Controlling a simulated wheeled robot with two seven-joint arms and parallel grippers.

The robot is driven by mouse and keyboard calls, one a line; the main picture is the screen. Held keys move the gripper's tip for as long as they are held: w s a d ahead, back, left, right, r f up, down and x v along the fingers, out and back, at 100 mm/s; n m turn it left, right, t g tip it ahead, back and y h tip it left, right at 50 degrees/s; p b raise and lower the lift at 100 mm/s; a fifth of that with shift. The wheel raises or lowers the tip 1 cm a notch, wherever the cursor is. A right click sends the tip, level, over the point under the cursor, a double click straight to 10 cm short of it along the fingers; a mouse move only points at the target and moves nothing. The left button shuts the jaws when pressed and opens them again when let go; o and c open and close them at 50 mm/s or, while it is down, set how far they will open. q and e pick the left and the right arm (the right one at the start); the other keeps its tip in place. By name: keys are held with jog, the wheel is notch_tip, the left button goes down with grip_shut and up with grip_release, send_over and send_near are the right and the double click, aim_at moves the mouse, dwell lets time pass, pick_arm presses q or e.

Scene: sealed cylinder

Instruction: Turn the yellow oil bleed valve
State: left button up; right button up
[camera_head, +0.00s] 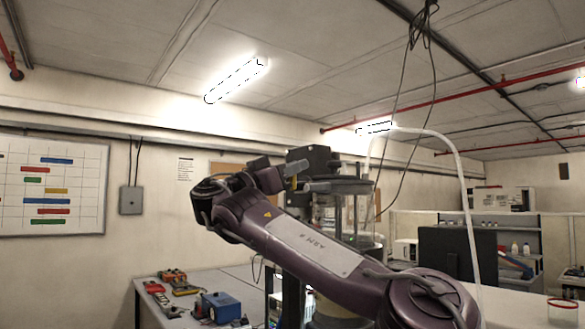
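My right arm rises from the lower right across the middle, and its wrist bends back toward the machine. My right gripper (290,173) points right, with its grey fingertips at the machine's upper left side. A small yellow piece (294,184), which looks like the oil bleed valve, shows at the fingertips. I cannot tell whether the fingers touch it or how far apart they are. The machine has a dark block (313,160) on top and a clear cylinder (366,220). My arm hides much of its lower part. My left gripper is not in view.
A grey table (243,272) at lower left holds a blue box (217,307) and several red and yellow tools (172,276). A clear hose (460,165) arches from the machine to the right. A black monitor (455,252) and shelves stand at right.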

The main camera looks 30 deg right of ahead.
grip_shut()
jog(key=shift+w+a+f+n+t+y+b, duration=0.1)
jog(key=shift+w+f+n+t+y+b, duration=0.8)
jog(key=shift+n, duration=2.85)
jog(key=shift+w+f+n+t+y+b, duration=0.45)
jog(key=shift+n+t+y, duration=0.85)
jog(key=shift+n, duration=2.5)
jog(key=shift+w+a+f+n+t+y+b, duration=0.1)
jog(key=shift+w+f+n+t+y+b, duration=0.65)
jog(key=shift+n, duration=3)
jog(key=shift+s+r+t+y, duration=0.2)
jog(key=shift+s+t+y, duration=0.05)
jog(key=shift+t, duration=0.1)
jog(key=shift+o, duration=2.2)
grip_release()
jog(key=shift+w, duration=0.1)
